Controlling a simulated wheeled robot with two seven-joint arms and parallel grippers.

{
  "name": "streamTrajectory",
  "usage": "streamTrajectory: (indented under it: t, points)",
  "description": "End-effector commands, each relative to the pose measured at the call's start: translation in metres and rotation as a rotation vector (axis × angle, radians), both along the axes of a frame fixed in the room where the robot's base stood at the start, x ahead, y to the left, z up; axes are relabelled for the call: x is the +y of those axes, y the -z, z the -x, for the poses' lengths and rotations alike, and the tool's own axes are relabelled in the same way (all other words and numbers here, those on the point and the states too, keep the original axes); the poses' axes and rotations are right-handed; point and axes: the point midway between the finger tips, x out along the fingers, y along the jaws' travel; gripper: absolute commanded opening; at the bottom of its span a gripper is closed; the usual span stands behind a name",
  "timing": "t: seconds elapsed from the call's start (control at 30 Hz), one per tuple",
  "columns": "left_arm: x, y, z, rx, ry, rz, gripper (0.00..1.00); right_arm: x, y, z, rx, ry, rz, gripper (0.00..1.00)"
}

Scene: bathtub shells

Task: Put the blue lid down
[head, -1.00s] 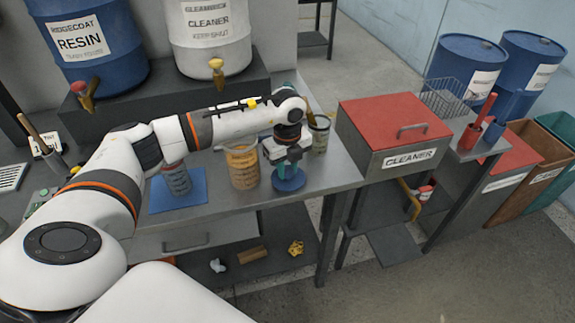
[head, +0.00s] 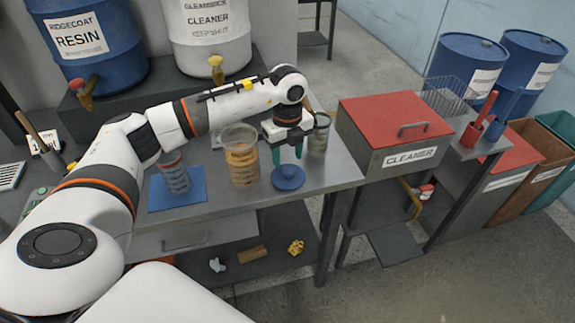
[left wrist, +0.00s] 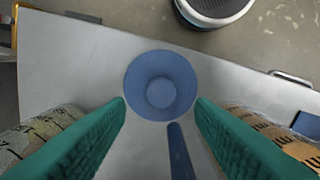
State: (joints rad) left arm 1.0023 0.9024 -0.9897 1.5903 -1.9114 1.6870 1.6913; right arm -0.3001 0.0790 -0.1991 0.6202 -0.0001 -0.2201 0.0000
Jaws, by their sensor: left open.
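The blue lid (head: 288,178) lies on the grey metal table (head: 330,174) near its right front part. It is round with a raised knob in the middle. In the left wrist view the lid (left wrist: 160,86) sits ahead of and between the green fingertips, with a gap around it. My left gripper (head: 287,153) is open and empty above the lid, pointing down; its fingers also show in the left wrist view (left wrist: 160,115). My right gripper is not in view.
A cup of orange material (head: 241,160) stands just left of the lid, and another container (head: 319,135) stands behind right. A clear cup (head: 174,175) stands on a blue mat (head: 190,201). The red-topped cleaner bin (head: 395,125) is beyond the table's right edge.

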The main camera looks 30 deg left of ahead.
Motion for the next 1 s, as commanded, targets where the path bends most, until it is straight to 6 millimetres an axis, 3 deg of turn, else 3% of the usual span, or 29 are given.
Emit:
streamTrajectory:
  t: [0.1,0.3,0.5,0.77,0.87,0.97,1.0]
  points:
    - [0.0,-0.027,-0.001,-0.005,-0.001,0.0,0.49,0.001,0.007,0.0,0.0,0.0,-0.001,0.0]
    - [0.0,-0.061,-0.001,-0.003,0.0,0.0,0.49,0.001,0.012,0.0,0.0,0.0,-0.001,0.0]
    - [0.0,-0.074,0.0,0.0,0.0,0.0,0.49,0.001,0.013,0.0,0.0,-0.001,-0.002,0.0]
    - [-0.008,-0.071,0.001,0.001,0.024,0.024,0.49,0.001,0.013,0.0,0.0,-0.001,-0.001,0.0]
    - [-0.045,-0.056,0.004,0.001,0.136,0.145,0.49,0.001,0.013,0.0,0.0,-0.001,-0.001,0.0]
    - [-0.118,-0.038,0.018,-0.018,0.327,0.4,0.49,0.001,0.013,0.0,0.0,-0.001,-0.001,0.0]
    - [-0.151,-0.035,0.028,-0.037,0.406,0.533,0.49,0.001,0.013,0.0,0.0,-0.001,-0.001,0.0]
